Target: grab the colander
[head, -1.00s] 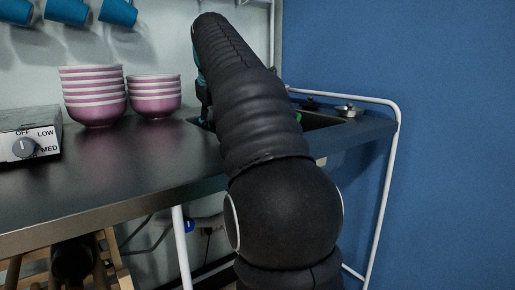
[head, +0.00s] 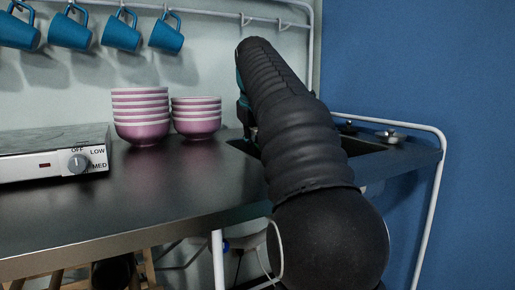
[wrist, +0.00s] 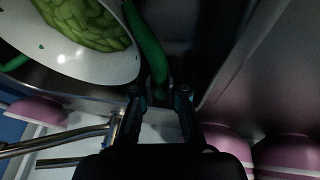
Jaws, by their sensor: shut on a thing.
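The colander (wrist: 115,64) shows in the upper left of the wrist view, white inside with a green handle (wrist: 147,45) and green vegetable pieces in it. My gripper (wrist: 160,98) is shut on the green handle, whose lower end lies between the fingertips. The colander is cut off by the top and left picture edges. In the head view my own arm hides the colander and most of my gripper, over the sink (head: 362,147).
Pink bowl stacks (head: 141,117) (head: 196,118) stand left of the sink, and a hotplate (head: 55,155) is at the far left. Blue mugs (head: 120,33) hang above. A white rail (head: 441,180) bounds the right end. The counter front (head: 150,200) is clear.

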